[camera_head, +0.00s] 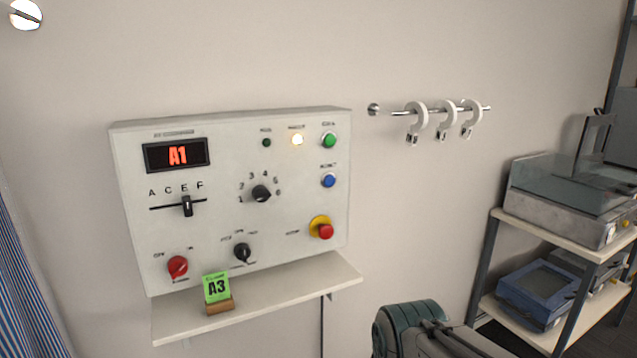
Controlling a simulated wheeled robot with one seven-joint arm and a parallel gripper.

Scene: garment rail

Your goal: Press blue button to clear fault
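The blue button (328,180) is on the right side of a white control panel (215,225) on the wall. It sits below a green button (329,141) and above a red emergency-type button on a yellow base (321,227). The display (177,155) reads "A1" in red. My gripper's fingertips cannot be made out.
A rail (395,112) with white hooks is on the wall at right. A rack (490,260) with equipment stands far right. The space before the blue button looks clear.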

